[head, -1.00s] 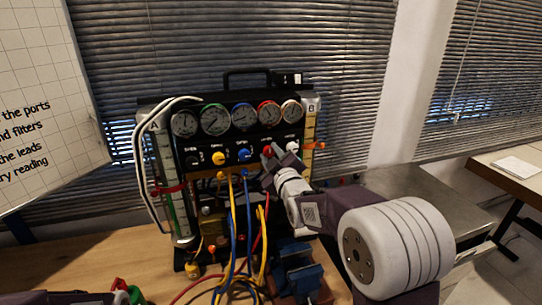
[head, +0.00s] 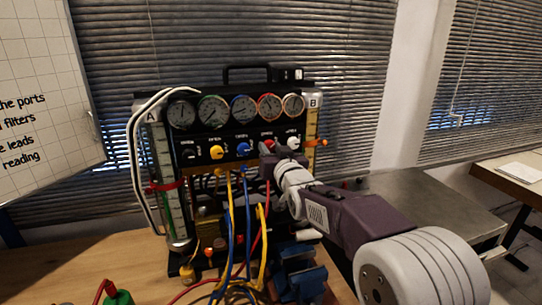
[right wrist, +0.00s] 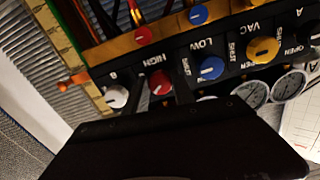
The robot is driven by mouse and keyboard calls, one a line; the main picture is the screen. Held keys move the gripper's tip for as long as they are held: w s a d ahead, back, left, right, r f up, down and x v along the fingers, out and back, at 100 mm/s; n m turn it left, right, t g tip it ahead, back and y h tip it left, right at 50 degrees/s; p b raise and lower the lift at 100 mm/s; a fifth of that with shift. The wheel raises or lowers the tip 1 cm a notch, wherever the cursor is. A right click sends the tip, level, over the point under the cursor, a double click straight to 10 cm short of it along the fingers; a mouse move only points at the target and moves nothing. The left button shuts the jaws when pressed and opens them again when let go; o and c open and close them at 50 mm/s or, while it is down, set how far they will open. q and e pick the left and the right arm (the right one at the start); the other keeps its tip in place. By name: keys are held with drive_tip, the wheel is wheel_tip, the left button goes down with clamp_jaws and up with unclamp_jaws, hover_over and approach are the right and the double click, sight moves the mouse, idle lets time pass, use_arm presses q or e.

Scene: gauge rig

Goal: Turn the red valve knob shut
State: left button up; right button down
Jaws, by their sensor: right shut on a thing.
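The red valve knob (right wrist: 160,82) shows in the right wrist view between the two dark fingers of my right gripper (right wrist: 160,90), under the HIGH label. My right gripper is shut on it. In the head view my right gripper (head: 266,150) is at the front of the gauge panel (head: 230,137), right of the blue knob (head: 243,150), and mostly covers the red knob. The knob's pointer direction is hard to make out. My left gripper is not in view.
A yellow knob (head: 217,152) and a white knob (head: 293,143) are on the same row. Round gauges (head: 243,107) sit above. Yellow and blue hoses (head: 248,210) hang in front of the panel. A blue vise (head: 303,275) stands below my right arm.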

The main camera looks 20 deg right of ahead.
drive_tip(key=m+b, duration=0.1)
drive_tip(key=m, duration=0.2)
drive_tip(key=shift+m, duration=0.3)
drive_tip(key=shift+m+b, duration=0.75)
drive_tip(key=shift+m, duration=1.15)
drive_tip(key=c, duration=1.1)
unclamp_jaws()
drive_tip(key=shift+o, duration=0.2)
drive_tip(key=s+b, duration=0.1)
drive_tip(key=s, duration=0.8)
drive_tip(key=shift+d+b, duration=0.15)
drive_tip(key=shift+b, duration=0.25)
